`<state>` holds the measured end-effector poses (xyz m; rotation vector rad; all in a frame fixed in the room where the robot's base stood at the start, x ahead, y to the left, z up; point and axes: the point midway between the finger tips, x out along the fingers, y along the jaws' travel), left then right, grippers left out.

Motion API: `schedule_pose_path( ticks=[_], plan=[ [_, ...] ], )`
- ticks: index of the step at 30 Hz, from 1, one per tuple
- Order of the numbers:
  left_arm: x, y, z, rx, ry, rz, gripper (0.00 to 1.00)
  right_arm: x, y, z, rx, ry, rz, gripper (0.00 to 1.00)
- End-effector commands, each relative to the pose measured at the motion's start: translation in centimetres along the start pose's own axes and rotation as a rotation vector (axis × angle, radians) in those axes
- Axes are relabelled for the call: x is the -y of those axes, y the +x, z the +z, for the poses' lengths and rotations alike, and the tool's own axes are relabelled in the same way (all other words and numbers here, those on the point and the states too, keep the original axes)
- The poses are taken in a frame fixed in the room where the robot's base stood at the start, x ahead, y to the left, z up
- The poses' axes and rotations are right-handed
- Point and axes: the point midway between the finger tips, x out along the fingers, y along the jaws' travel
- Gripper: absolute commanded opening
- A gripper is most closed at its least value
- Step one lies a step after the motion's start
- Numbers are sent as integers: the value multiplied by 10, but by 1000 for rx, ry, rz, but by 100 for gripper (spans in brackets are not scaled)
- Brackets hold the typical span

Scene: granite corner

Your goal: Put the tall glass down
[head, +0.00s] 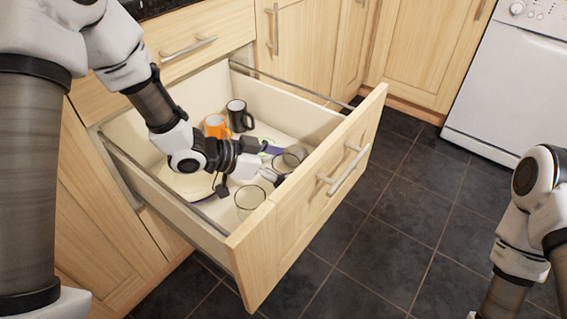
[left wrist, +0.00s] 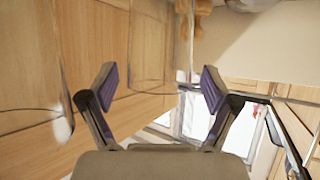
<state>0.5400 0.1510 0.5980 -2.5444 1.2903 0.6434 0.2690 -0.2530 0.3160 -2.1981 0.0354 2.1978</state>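Two clear glasses are in the open drawer (head: 316,191). One glass (head: 294,156) is just beyond my left gripper's fingertips; the other glass (head: 249,202) is near the drawer front, below the gripper in the picture. I cannot tell for sure which is the tall one. My left gripper (head: 272,162) is low inside the drawer. Its purple-padded fingers (left wrist: 158,88) are spread apart in the left wrist view. A clear glass outline (left wrist: 155,45) shows beyond the gap between them, apparently not clamped. My right gripper is out of frame.
An orange mug (head: 216,126) and a black mug (head: 239,115) stand at the drawer's back. A pale plate (head: 185,183) lies under my left arm. The drawer walls surround my gripper closely. Open dark floor (head: 400,230) lies to the right, before a white appliance (head: 512,85).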

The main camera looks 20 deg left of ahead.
Motion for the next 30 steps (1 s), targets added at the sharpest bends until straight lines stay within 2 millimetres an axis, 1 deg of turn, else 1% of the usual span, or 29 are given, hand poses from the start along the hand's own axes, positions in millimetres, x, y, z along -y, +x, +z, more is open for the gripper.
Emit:
schedule_pose_path(
  ticks=[5, 7, 11, 15, 19, 23, 30],
  plan=[
    [0, -1, -1, 0, 1, 0, 87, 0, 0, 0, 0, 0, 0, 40],
    [0, -5, -4, -1, -1, -1, 87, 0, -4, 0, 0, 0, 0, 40],
    [1, -27, -8, -5, -6, -2, 87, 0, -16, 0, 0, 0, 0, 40],
    [1, -54, -8, -6, -6, -2, 87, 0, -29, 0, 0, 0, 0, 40],
    [0, -71, -6, -3, -5, -1, 87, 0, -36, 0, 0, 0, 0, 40],
    [0, -77, -4, -1, -1, 0, 87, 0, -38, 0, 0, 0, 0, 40],
    [0, -76, -2, 0, 0, 1, 87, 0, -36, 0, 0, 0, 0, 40]
  ],
)
